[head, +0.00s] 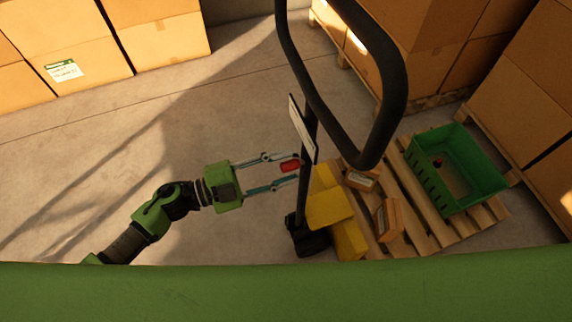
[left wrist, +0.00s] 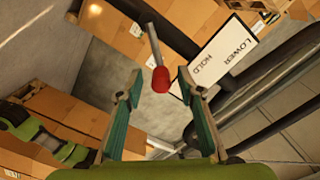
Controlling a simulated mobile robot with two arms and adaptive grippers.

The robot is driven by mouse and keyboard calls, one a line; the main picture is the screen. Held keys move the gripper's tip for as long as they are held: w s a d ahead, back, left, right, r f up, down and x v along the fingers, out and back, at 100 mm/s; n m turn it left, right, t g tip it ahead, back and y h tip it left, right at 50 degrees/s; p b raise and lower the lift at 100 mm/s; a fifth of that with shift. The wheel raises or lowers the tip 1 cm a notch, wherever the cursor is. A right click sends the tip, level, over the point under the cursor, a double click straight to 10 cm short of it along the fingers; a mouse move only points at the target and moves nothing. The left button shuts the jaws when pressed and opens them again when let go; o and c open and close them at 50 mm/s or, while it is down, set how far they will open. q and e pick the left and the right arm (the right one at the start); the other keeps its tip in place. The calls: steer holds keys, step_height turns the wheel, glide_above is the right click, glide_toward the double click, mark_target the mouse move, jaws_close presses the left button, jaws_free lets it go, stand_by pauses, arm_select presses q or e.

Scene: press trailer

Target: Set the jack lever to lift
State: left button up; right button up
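The jack lever is a thin metal rod with a red knob (head: 290,166). In the left wrist view the red knob (left wrist: 160,80) hangs below its rod, near the word HOLD on a white label plate (left wrist: 222,58). LOWER also reads on the plate; I cannot see a LIFT mark. In the head view the plate (head: 301,128) is edge-on, on the pallet jack's black mast. My left gripper (head: 297,169) is open, its two fingers on either side of the knob with visible gaps in the left wrist view (left wrist: 159,84). My right gripper is not in view.
The jack's black loop handle (head: 395,90) rises above the gripper. Its yellow body (head: 330,205) stands beside a wooden pallet (head: 440,232) with a green crate (head: 420,165) and small boxes. Cardboard boxes (head: 165,42) stand at the back. Floor left of the jack is clear.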

arm_select(q)
steer(key=v, duration=1.1)
steer(key=w+a+f+n+t+y, duration=0.3)
steer(key=w+a+f+n+y, duration=0.15)
steer(key=f, duration=0.35)
steer(key=w+a+f+n+t+y, duration=0.35)
steer(key=a+f+n, duration=0.2)
steer(key=f, duration=0.25)
steer(key=s+a+f+n+g+y, duration=0.1)
steer(key=s+a+f+n+y, duration=0.2)
steer(key=f, duration=0.5)
steer(key=s+a+f+n+y, duration=0.3)
steer(key=a+f, duration=0.1)
steer(key=f, duration=0.5)
steer(key=s+f+n+g+y, duration=0.3)
steer(key=s+f+n+g, duration=0.15)
steer(key=s+f, duration=0.9)
steer(key=s+d+f+g, duration=0.1)
steer(key=s+f+g, duration=0.1)
steer(key=s, duration=0.8)
steer(key=s+d+f+n+g, duration=0.1)
steer(key=s+d+f+g, duration=0.1)
steer(key=s, duration=0.8)
steer(key=shift+d+f+g, duration=0.3)
steer(key=shift+f+g, duration=0.1)
steer(key=shift+g, duration=0.4)
